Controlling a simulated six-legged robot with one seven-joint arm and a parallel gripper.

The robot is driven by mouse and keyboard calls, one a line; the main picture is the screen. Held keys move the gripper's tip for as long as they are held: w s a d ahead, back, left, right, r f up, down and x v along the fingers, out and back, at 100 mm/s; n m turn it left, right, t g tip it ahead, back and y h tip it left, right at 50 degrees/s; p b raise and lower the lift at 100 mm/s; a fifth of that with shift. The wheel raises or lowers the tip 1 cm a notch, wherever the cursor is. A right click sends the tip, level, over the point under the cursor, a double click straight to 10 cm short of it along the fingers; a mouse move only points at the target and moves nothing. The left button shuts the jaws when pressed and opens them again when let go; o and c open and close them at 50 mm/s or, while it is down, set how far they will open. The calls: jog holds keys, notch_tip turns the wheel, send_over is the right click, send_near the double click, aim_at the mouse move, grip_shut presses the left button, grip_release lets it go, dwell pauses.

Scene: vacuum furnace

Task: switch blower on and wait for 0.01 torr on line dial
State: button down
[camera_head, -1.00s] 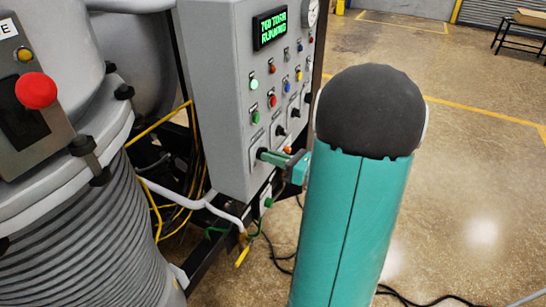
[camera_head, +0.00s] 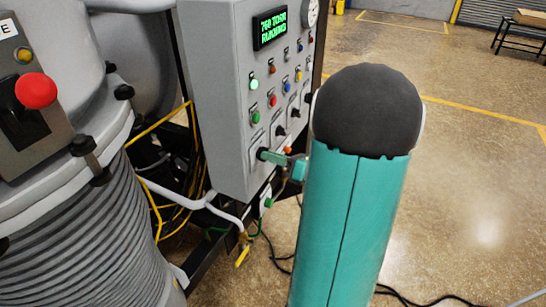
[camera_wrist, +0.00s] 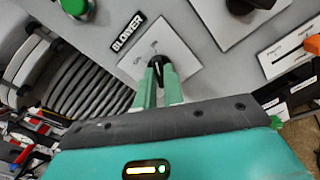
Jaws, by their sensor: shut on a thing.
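The grey control panel (camera_head: 222,100) stands at the centre left in the head view. Its green display (camera_head: 270,27) reads "760 TORR RUNNING". A round white dial (camera_head: 310,12) sits at its top right, cut by the frame edge; its reading is too small to tell. In the wrist view the blower switch (camera_wrist: 157,62), a black knob on a pale plate, is beside a "BLOWER" label (camera_wrist: 128,33). My gripper (camera_wrist: 160,78) is shut on this knob, one finger on each side. In the head view the gripper (camera_head: 262,155) is at the panel's lower left, partly hidden by my arm.
Several coloured buttons and knobs, including a green one (camera_head: 256,117), crowd the panel near the gripper. A ribbed grey vessel (camera_head: 75,235) with a red button (camera_head: 36,90) stands at left. Yellow and white lines run below the panel. Open floor (camera_head: 470,190) lies at right.

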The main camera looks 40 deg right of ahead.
jog(key=c, duration=1.5)
grip_release()
jog(key=v, duration=1.4)
jog(key=shift+w+a, duration=0.1)
jog(key=w+a+n+g+y, duration=0.2)
jog(key=a+n+g, duration=0.4)
jog(key=a+n, duration=0.4)
jog(key=w+a+n+g+y, duration=0.1)
jog(key=w+a+n+g, duration=0.2)
jog(key=a+n+g, duration=0.75)
jog(key=s+a+r+n+t+h, duration=0.2)
jog(key=a+r+n+t+h, duration=0.3)
jog(key=n, duration=1.2)
jog(key=a+r+h, duration=0.1)
jog(key=a+h, duration=0.3)
jog(key=a, duration=0.2)
jog(key=shift+n, duration=0.35)
